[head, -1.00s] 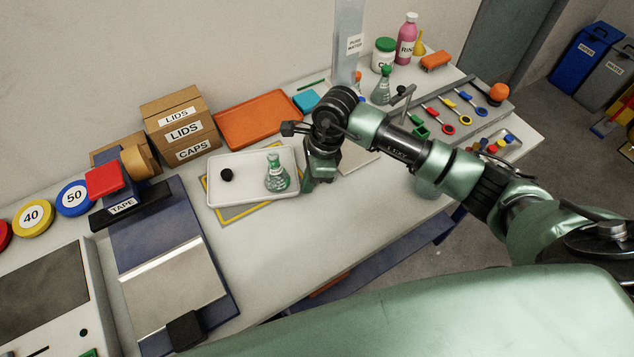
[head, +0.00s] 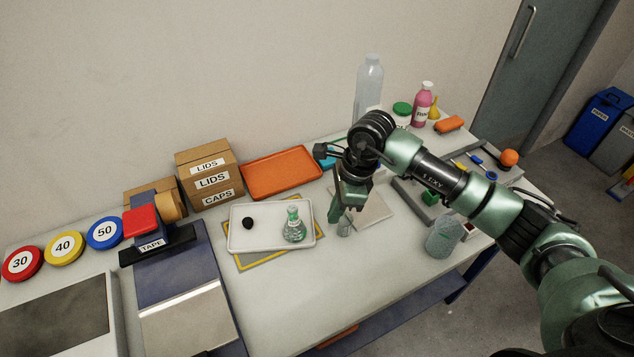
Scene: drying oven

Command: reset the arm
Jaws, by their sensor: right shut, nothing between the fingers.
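My right arm comes in from the right across the bench. Its gripper (head: 341,214) points down just right of the white tray (head: 262,248), apart from the flask. The gripper is shut and empty. A glass flask (head: 293,226) with a green tint stands upright on the right part of the tray. A small black stopper-like piece (head: 248,223) lies on the tray's left part. My left gripper is out of view.
An orange tray (head: 282,172) and cardboard boxes (head: 207,178) stand at the back. A tape dispenser (head: 150,232) is left. A glass beaker (head: 444,238) stands near the front edge, below my right forearm. Bottles stand back right. The bench in front of the white tray is clear.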

